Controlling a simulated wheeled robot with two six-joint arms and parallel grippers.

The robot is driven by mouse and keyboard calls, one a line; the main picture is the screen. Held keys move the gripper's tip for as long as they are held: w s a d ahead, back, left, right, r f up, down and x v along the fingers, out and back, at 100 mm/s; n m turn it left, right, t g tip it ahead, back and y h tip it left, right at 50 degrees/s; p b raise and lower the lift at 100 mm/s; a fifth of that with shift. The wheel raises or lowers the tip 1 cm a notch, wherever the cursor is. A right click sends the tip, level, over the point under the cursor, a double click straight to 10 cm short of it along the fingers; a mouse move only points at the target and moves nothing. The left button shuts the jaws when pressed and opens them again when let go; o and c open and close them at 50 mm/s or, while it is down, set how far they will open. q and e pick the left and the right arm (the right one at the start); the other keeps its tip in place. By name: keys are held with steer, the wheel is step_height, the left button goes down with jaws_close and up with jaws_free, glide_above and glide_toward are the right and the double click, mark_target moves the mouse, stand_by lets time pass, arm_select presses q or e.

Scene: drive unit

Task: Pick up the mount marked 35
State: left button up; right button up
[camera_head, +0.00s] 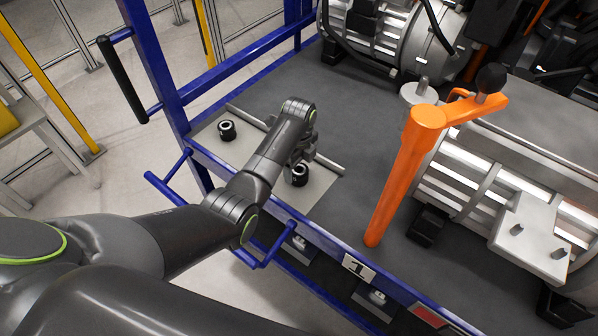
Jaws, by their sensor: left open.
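Two small black round mounts with pale tops sit on the light grey plate (313,200) at the cart's left end. One mount (227,131) stands at the left of the plate. The other mount (299,176) stands near the plate's front edge, partly covered by my arm. No number can be read on either one. My left gripper (301,160) points down just above the front mount, open. Its fingers are small and partly hidden by my wrist, and I cannot tell whether they touch the mount. My right gripper is not in view.
A blue cart frame (235,66) edges the dark deck (350,110), with a number 1 label (358,268) in front. A metal rail (246,117) lies along the plate's back. An orange lever (402,180) and silver motor units (480,180) stand to the right.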

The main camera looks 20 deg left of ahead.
arm_select(q)
steer(key=shift+f, duration=1)
steer(key=c, duration=1.4)
steer(key=shift+r, duration=0.1)
